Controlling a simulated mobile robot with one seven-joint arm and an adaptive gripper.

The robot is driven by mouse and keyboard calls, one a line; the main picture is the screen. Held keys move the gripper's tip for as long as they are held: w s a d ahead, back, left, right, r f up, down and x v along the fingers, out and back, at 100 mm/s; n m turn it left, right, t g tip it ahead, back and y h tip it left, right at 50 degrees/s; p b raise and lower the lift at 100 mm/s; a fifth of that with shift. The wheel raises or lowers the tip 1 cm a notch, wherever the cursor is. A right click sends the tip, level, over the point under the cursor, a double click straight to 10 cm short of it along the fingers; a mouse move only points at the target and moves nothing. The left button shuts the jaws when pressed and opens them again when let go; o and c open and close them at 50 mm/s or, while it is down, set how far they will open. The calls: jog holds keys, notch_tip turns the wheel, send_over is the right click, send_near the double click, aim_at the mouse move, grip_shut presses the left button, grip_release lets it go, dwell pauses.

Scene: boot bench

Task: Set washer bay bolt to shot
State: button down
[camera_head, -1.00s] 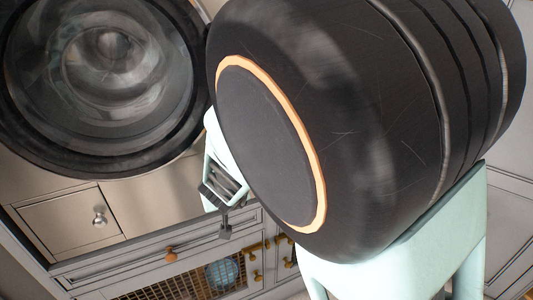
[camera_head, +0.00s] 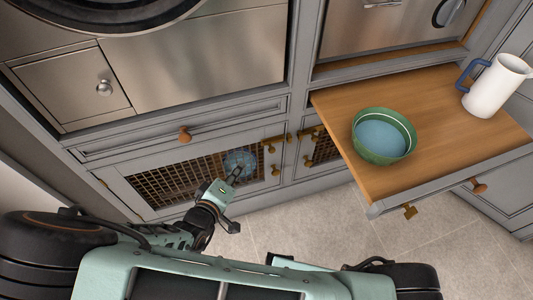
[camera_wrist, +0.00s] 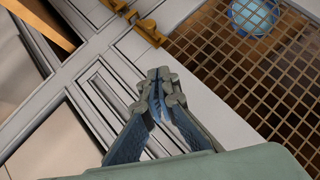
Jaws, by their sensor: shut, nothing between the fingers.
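A lattice-front cabinet door (camera_head: 190,178) sits below the washer. Small brass fittings (camera_head: 269,146) show at its right edge, and one of them looks like a bolt. Brass pieces (camera_wrist: 150,33) also show on the white-grey door frame in the wrist view, beyond my fingertips. Whether the bolt is shot or drawn I cannot tell. My gripper (camera_head: 238,173) is low in front of the lattice, left of and below the brass fittings, apart from them. In the wrist view my gripper (camera_wrist: 160,88) has its fingertips together and holds nothing.
A wooden pull-out shelf (camera_head: 440,150) juts out on the right, carrying a green bowl (camera_head: 383,137) and a white jug (camera_head: 497,86). A drawer with an orange knob (camera_head: 184,134) lies above the lattice door. A blue round thing (camera_wrist: 253,15) sits behind the lattice. The tiled floor is clear.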

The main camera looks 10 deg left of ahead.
jog(key=shift+s+d+f+n+t, duration=0.4)
jog(key=shift+f, duration=0.25)
jog(key=d+f+b+x, duration=0.1)
jog(key=d+b+x, duration=0.1)
jog(key=b+x, duration=0.6)
jog(key=x, duration=0.4)
jog(key=shift+d+b, duration=0.35)
jog(key=shift+b, duration=0.05)
jog(key=shift+w+f, duration=0.1)
